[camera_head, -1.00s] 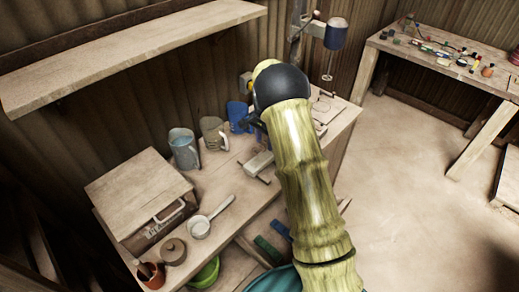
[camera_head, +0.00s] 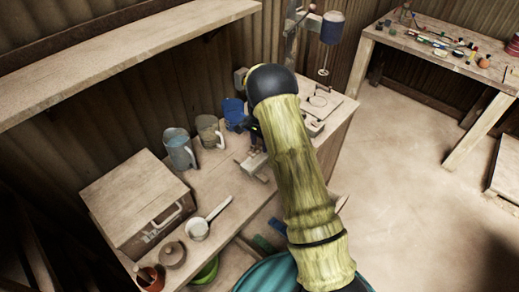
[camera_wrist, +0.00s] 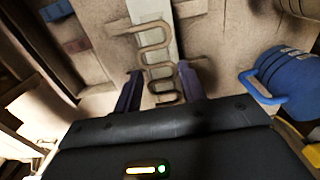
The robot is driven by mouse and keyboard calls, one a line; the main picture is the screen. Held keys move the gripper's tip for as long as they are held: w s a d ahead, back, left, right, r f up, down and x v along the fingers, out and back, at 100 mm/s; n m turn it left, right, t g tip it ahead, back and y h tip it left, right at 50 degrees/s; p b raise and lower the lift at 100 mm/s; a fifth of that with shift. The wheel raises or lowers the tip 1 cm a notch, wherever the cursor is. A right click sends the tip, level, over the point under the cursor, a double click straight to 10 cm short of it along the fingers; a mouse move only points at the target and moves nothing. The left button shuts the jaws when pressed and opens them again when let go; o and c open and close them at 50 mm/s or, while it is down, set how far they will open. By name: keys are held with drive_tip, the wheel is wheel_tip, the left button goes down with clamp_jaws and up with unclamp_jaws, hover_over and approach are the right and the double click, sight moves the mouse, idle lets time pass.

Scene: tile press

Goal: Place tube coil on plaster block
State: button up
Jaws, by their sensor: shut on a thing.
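The tube coil (camera_wrist: 153,38) is a thin, brownish, serpentine tube in the wrist view. My gripper (camera_wrist: 158,77) has its two dark fingers on either side of the coil's near bends and is shut on it. A pale, narrow block, which looks like the plaster block (camera_wrist: 166,50), lies behind the coil, lined up with it. I cannot tell whether coil and block touch. In the head view my gripper (camera_head: 257,143) is over the workbench, partly hidden by my arm, just above the pale block (camera_head: 254,164). The coil cannot be made out there.
A blue jug (camera_head: 233,112) stands close behind my gripper; it also shows at right in the wrist view (camera_wrist: 288,76). Two more jugs, a wooden box (camera_head: 135,195), a ladle (camera_head: 200,227) and a press (camera_head: 331,30) share the bench (camera_head: 240,200). A shelf hangs above.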

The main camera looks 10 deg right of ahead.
sight(260, 145)
drive_tip(key=shift+w+f, duration=0.1)
drive_tip(key=shift+f, duration=0.35)
drive_tip(key=shift+f+p, duration=0.6)
drive_tip(key=shift+f, duration=1.25)
drive_tip(key=shift+f, duration=0.15)
drive_tip(key=o, duration=1)
drive_tip(key=shift+c, duration=0.2)
wheel_tip(260, 145, up, 12)
drive_tip(key=b, duration=0.4)
